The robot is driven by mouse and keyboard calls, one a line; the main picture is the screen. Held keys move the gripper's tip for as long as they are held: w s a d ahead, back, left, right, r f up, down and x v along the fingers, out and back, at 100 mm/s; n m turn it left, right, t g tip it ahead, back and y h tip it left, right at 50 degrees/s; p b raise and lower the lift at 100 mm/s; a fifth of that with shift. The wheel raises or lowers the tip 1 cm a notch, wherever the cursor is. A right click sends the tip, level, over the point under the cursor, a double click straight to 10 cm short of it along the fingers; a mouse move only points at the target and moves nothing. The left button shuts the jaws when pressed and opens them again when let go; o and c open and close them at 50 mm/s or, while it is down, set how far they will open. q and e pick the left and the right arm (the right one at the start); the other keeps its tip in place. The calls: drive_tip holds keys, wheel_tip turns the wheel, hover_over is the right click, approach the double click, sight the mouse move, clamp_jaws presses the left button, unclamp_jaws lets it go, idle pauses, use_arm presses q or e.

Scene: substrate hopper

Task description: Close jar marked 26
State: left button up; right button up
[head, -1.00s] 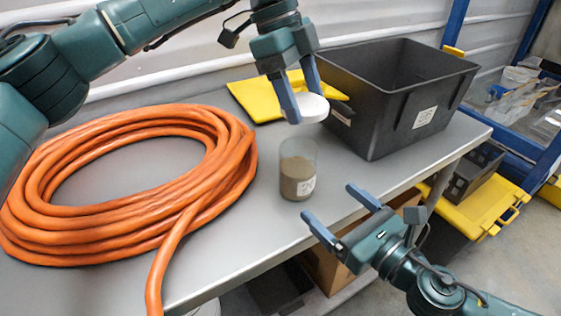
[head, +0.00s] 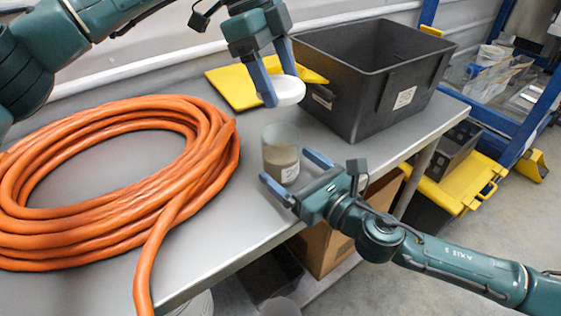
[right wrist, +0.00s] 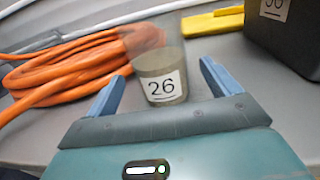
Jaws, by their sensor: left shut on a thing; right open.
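The jar marked 26 (head: 281,156) stands upright and open on the grey table, part filled with brown substrate. Its label "26" faces me in the right wrist view (right wrist: 161,86). My left gripper (head: 276,92) is shut on the white lid (head: 288,91) and holds it above the jar, apart from its rim. My right gripper (head: 293,172) is open and empty. Its fingers point at the jar from the front, one to each side, and the jar looks just beyond or between the fingertips. In the right wrist view the gripper (right wrist: 160,85) frames the jar.
A coiled orange hose (head: 100,190) covers the table's left side. The table's front edge runs below my right gripper.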

drive_tip(key=shift+x, duration=2.8)
drive_tip(key=c, duration=1.5)
use_arm(q)
drive_tip(key=shift+f, duration=2.4)
use_arm(e)
drive_tip(key=shift+o, duration=0.2)
use_arm(q)
drive_tip(key=shift+f, duration=0.9)
drive_tip(key=shift+f, duration=0.6)
